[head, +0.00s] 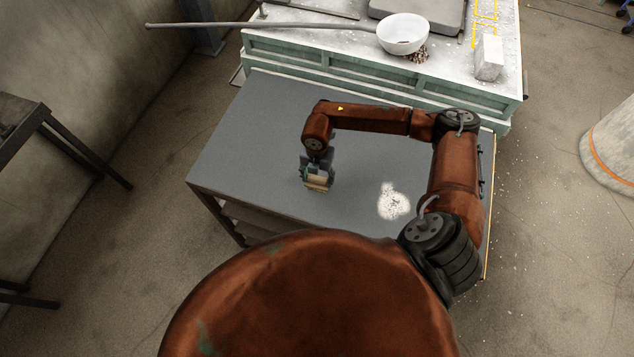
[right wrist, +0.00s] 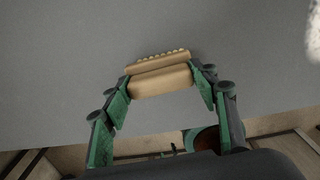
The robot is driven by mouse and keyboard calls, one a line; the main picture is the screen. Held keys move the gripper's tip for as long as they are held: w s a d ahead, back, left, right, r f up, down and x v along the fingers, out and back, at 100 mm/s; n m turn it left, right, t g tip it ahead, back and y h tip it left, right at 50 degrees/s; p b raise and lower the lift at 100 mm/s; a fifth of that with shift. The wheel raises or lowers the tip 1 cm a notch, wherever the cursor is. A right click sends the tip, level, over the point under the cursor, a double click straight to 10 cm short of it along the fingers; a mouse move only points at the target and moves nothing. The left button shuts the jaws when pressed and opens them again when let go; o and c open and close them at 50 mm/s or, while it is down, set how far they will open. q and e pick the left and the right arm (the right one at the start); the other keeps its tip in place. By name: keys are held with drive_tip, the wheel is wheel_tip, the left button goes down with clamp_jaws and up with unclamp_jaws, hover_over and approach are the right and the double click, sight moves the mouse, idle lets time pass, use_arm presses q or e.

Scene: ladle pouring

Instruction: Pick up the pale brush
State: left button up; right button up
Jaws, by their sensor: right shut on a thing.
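The pale brush (head: 317,184) is a small tan block held at the end of my right arm, over the left-middle part of the grey table. In the right wrist view the brush (right wrist: 160,80) sits between the two green fingers, with a row of light bristle tufts along its far edge. My right gripper (head: 316,176) is shut on the brush; it also shows in the right wrist view (right wrist: 160,88). I cannot tell whether the brush touches the table top. My left gripper is not in view.
The grey table (head: 265,110) is mostly clear. A patch of white powder (head: 393,201) lies on it right of the brush. Behind stands a pale green bench (head: 340,68) with a white bowl (head: 402,34), a long-handled ladle (head: 250,25) and a pale block (head: 489,58).

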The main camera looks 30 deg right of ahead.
sight(316, 178)
drive_tip(key=shift+r, duration=0.1)
drive_tip(key=shift+r, duration=0.45)
wheel_tip(316, 178, up, 2)
drive_tip(key=shift+a+r+b, duration=0.15)
drive_tip(key=shift+r+b, duration=0.05)
drive_tip(key=shift+b, duration=0.25)
drive_tip(key=s+a+r+b, duration=0.4)
drive_tip(key=s+a+r, duration=0.5)
drive_tip(key=a, duration=0.1)
drive_tip(key=shift+s+a+r, duration=0.15)
drive_tip(key=shift+r, duration=0.15)
